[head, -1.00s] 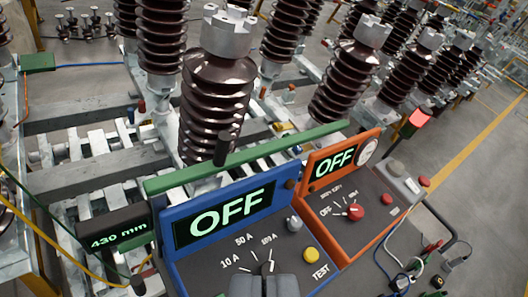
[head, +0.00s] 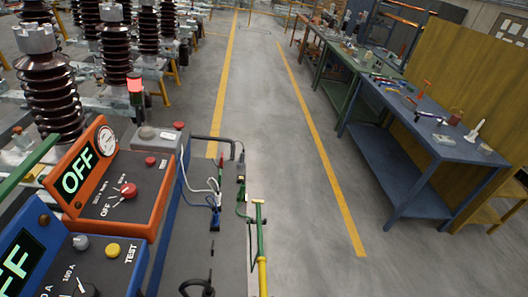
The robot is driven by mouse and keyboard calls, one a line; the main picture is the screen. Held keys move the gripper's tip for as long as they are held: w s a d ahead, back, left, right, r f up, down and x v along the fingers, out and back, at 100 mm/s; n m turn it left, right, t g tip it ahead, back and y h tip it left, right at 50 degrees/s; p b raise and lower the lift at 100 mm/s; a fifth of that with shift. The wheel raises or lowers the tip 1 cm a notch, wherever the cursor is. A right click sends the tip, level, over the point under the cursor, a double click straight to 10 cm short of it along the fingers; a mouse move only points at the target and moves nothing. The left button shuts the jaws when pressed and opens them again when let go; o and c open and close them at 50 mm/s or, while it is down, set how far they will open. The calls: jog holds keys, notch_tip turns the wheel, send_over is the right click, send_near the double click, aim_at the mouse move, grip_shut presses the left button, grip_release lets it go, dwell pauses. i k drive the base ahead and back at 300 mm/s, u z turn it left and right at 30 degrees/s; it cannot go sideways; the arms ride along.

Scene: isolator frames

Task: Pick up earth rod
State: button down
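A slim rod with a green upper part and a yellow lower part, which looks like the earth rod (head: 260,238), shows at the bottom centre of the head view. It has a short crosspiece at its top end. It lies or stands along the right edge of the grey cart top (head: 230,266); I cannot tell which. Its lower end runs out of the picture. My gripper is not in view, so its state and its distance from the rod do not show.
An orange test box (head: 150,198) and a blue one (head: 112,270) stand left of the rod. Leads with clips (head: 216,200) lie beside it. A blue workbench (head: 425,130) with tools stands at right. The floor aisle (head: 290,190) between is clear.

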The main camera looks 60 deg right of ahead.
aim_at(262, 260)
jog(key=z, duration=0.05)
jog(key=k, duration=0.85)
jog(key=z, duration=1.25)
jog(key=i, duration=0.15)
jog(key=u, duration=0.2)
